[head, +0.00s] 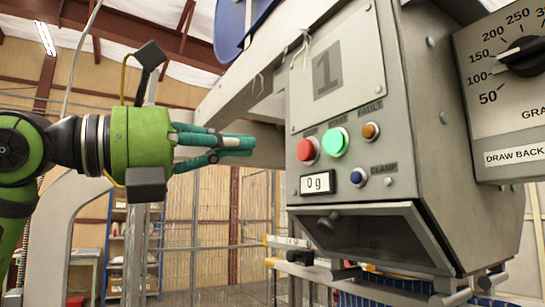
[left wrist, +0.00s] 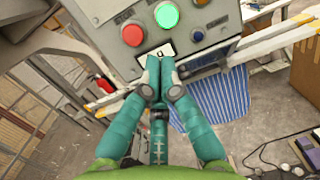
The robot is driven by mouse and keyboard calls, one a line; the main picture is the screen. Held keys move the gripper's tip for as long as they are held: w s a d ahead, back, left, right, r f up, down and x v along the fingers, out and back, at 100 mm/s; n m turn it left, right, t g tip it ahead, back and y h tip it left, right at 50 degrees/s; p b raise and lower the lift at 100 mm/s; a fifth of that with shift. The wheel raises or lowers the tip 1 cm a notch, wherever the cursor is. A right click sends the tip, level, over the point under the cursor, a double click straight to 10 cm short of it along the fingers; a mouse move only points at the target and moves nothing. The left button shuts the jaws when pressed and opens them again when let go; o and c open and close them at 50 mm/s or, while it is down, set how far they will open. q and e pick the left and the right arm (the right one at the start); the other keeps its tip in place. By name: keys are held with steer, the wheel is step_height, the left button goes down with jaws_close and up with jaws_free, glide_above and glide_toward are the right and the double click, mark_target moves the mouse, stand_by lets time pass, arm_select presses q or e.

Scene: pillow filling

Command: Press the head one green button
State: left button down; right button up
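The green button (head: 335,141) glows on the slanted grey panel of head one, marked with a large "1" (head: 327,69). It sits between a red button (head: 307,150) and an orange one (head: 370,131). My left gripper (head: 252,145) points at the panel from the left, its teal fingers together and empty, short of the buttons. In the left wrist view the green button (left wrist: 166,15) is above and slightly right of the fingertips (left wrist: 158,60), which overlap the small display in the picture. Whether they touch the panel cannot be told there. My right gripper is not in view.
A blue button (head: 359,177) and a display reading "0 g" (head: 318,183) sit below the green button. A dial box (head: 505,85) is at the right. Blue striped fabric (left wrist: 212,105) hangs beneath.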

arm_select(q)
steer(key=shift+v, duration=1)
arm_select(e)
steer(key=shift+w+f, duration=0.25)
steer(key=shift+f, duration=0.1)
arm_select(q)
steer(key=shift+s, duration=0.15)
